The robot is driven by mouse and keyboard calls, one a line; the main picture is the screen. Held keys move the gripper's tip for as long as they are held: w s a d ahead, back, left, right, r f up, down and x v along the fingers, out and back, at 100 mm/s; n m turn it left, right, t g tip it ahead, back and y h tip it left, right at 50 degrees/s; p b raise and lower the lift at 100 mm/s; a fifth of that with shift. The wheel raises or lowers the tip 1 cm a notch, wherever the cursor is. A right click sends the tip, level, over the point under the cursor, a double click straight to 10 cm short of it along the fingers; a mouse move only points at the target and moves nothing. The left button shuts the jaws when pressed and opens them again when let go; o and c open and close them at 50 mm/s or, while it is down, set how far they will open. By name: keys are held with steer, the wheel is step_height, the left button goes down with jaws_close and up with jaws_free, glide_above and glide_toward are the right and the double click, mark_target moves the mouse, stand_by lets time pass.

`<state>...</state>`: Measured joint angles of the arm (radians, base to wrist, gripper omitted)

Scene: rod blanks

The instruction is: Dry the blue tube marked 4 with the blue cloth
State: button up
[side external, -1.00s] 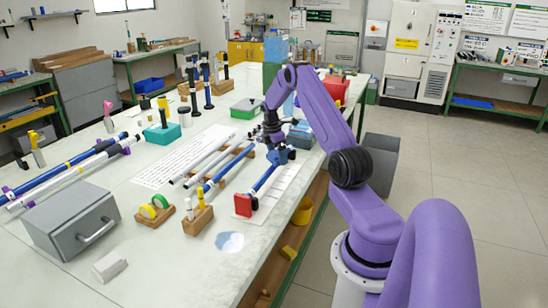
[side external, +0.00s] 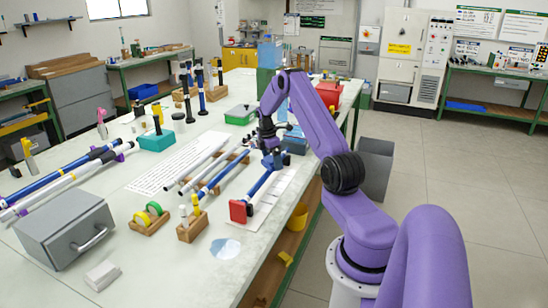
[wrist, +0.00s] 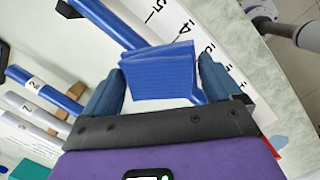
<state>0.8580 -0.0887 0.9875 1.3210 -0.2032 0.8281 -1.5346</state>
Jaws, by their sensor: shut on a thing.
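My gripper (side external: 270,148) is shut on the folded blue cloth (wrist: 158,72), which fills the gap between its fingers in the wrist view. A blue tube (wrist: 103,22) passes beneath the cloth, and a short piece shows beyond it. In the side view this tube (side external: 258,185) lies at a slant over the printed sheet, its near end at a red block (side external: 238,211). The cloth lies over the tube or just above it; I cannot tell whether they touch. I cannot read a mark on this tube, as the cloth and fingers hide part of it.
A wooden rack (side external: 243,159) to the left holds blue and pale tubes; one blue tube (wrist: 52,88) bears a 2. A printed sheet (wrist: 176,24) with a number scale lies under the worked tube. Wooden holders (side external: 193,231) and a grey box (side external: 65,225) stand nearer.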

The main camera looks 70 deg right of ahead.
mark_target(257, 185)
steer(key=shift+a, duration=6.95)
steer(key=shift+a+r, duration=0.15)
step_height(257, 185, up, 8)
steer(key=s+a+f+m+y, duration=0.1)
steer(key=a+m, duration=0.9)
steer(key=a, duration=2.1)
steer(key=shift+s+a+f+g, duration=0.2)
steer(key=shift+s+g, duration=0.1)
steer(key=shift+s, duration=0.7)
